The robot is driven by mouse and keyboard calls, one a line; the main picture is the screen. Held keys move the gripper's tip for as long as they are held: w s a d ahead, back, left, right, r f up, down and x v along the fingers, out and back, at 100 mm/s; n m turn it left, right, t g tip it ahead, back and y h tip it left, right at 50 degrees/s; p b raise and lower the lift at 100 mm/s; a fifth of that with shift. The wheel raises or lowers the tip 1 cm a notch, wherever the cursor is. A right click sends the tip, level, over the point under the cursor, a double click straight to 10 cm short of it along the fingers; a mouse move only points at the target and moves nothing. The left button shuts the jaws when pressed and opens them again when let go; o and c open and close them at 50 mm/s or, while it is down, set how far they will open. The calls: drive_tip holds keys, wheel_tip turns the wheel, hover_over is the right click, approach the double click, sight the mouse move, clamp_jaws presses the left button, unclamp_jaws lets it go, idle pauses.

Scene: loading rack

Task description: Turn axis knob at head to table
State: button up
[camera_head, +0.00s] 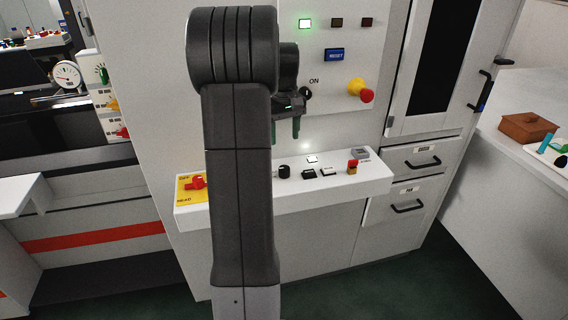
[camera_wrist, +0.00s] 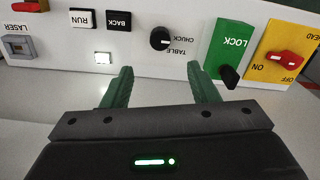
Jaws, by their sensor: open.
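The shelf panel carries a black round knob (camera_head: 284,172) labelled TABLE and CHUCK, which I take for the axis knob. In the wrist view the labels are upside down, and the knob (camera_wrist: 160,39) has a white pointer mark towards the lower right of its face. My gripper (camera_head: 286,132) is open and empty, with green fingers pointing down above the shelf. In the wrist view my gripper (camera_wrist: 160,70) has its fingertips apart, with the knob beyond and roughly centred between them, not touched. The yellow HEAD plate (camera_wrist: 287,50) bears a red switch (camera_wrist: 286,57) with ON and OFF.
A green LOCK plate (camera_wrist: 229,48) with a black lever (camera_wrist: 230,77) stands near the knob. BACK (camera_wrist: 118,21) and RUN (camera_wrist: 83,18) buttons lie on its other side. On the upright panel are a red emergency button (camera_head: 361,90) and a RESET button (camera_head: 334,55).

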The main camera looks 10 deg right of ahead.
sight(284, 167)
wheel_tip(284, 167, down, 12)
drive_tip(key=shift+r, duration=0.15)
drive_tip(key=shift+c, duration=0.2)
